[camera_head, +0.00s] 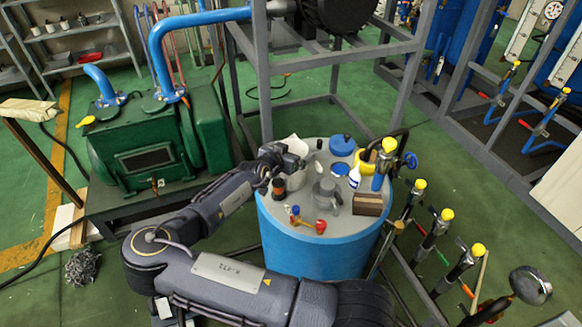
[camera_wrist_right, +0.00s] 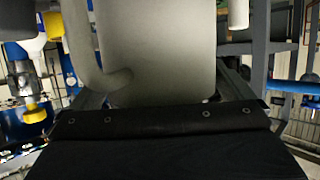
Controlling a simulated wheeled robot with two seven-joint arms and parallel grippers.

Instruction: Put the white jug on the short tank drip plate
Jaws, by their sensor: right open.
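The white jug (camera_head: 297,182) stands on the grey top of a blue drum, partly hidden behind my right gripper (camera_head: 288,160) in the head view. In the right wrist view the jug (camera_wrist_right: 155,45) fills the upper middle, very close to the gripper's black body, with its handle at the left. My right gripper is open at the jug; whether its fingers touch it I cannot tell. I cannot single out the short tank drip plate for sure. My left gripper is not in view.
The blue drum (camera_head: 310,243) also holds a grey pitcher (camera_head: 327,193), a brown block (camera_head: 368,204), a white bottle (camera_head: 354,176), a yellow roll and small bottles. A grey metal frame stands behind it. A green pump (camera_head: 150,150) is at left. Yellow-capped valves (camera_head: 445,214) stand at right.

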